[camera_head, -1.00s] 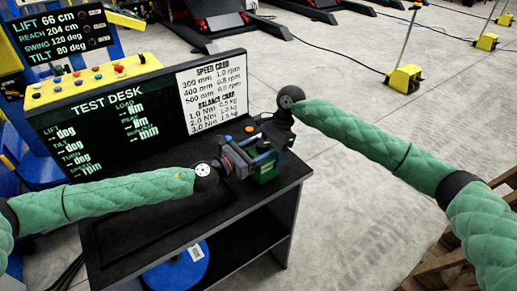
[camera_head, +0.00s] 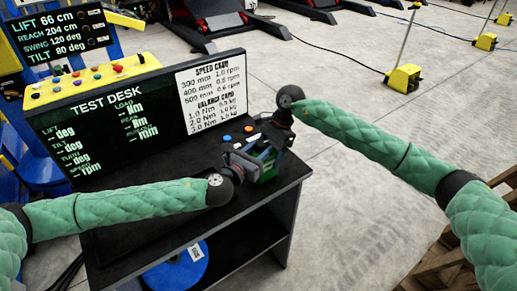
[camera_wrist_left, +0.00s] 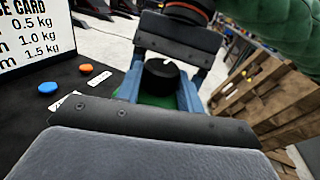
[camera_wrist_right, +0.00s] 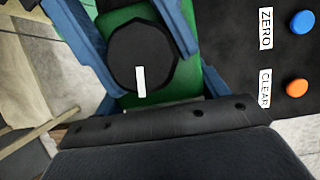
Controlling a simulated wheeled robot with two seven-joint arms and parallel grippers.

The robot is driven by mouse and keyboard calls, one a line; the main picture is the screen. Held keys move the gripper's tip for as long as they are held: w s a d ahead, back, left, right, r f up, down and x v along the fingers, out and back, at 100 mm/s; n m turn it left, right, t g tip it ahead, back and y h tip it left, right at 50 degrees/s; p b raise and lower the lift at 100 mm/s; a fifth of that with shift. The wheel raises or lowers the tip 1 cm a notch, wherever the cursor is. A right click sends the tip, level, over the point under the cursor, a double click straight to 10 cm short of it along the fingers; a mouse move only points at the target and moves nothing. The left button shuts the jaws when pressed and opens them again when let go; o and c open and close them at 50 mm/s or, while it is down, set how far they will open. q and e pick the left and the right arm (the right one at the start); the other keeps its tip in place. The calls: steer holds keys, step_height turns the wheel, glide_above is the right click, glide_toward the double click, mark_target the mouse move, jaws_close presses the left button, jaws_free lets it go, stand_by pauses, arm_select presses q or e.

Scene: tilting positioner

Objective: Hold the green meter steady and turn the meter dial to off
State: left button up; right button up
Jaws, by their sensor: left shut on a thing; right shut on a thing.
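The green meter (camera_head: 268,156) stands on the right part of the black desk. Its round black dial (camera_wrist_right: 140,55) has a white pointer mark, at the dial's lower edge in the right wrist view; the dial also shows in the left wrist view (camera_wrist_left: 160,78). My right gripper (camera_head: 277,135) reaches in from behind and is shut on the green meter. My left gripper (camera_head: 246,163) comes from the left and is shut around the dial. Blue fingers flank the dial in the left wrist view. The grippers hide much of the meter in the head view; the dial's printed settings are not readable.
The test desk screen (camera_head: 105,115) and a white speed card (camera_head: 211,92) stand behind. Blue and orange buttons (camera_wrist_right: 299,87) lie close to the meter, with ZERO and CLEAR labels. A blue disc (camera_head: 178,270) is below. The desk's front left is clear.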

arm_select(q)
steer(key=shift+s+d+n+t+y, duration=0.1)
steer(key=shift+n+t+y, duration=0.55)
steer(key=shift+n+y, duration=0.65)
steer(key=shift+d+n+t+y, duration=0.1)
steer(key=shift+n+t+y, duration=0.65)
steer(key=shift+y, duration=0.95)
steer(key=o, duration=1)
steer(key=shift+s, duration=0.1)
steer(key=shift+v, duration=3.65)
